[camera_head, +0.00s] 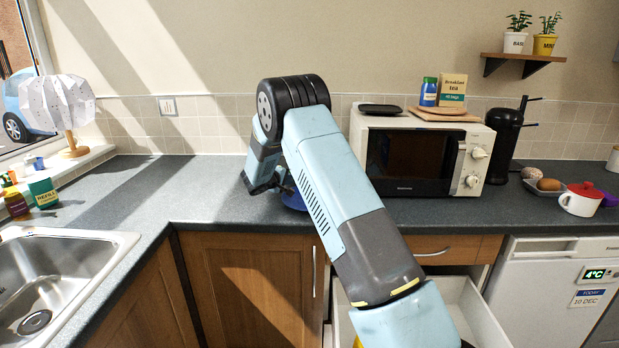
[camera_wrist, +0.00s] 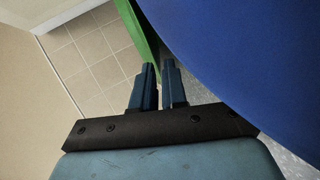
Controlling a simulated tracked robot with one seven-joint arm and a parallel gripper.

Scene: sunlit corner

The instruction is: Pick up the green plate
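A green thing, likely the green plate (camera_wrist: 137,25), shows as a narrow strip at the top of the wrist view. It runs down to the fingertips of my gripper (camera_wrist: 159,67). The two fingers stand a small gap apart, and the strip's lower end meets that gap. I cannot tell whether they press on it. A large blue round thing (camera_wrist: 250,55) fills the right of the wrist view, close beside the fingers. In the head view, a bit of blue (camera_head: 292,198) shows on the counter behind my arm. No green plate shows there; my arm may hide it.
A microwave (camera_head: 409,160) stands right of my arm, with a dark tray (camera_head: 380,109) and a board on top. A sink (camera_head: 50,275) is at the left. An open drawer (camera_head: 484,318) is below the counter. The counter (camera_head: 190,185) left of my arm is clear.

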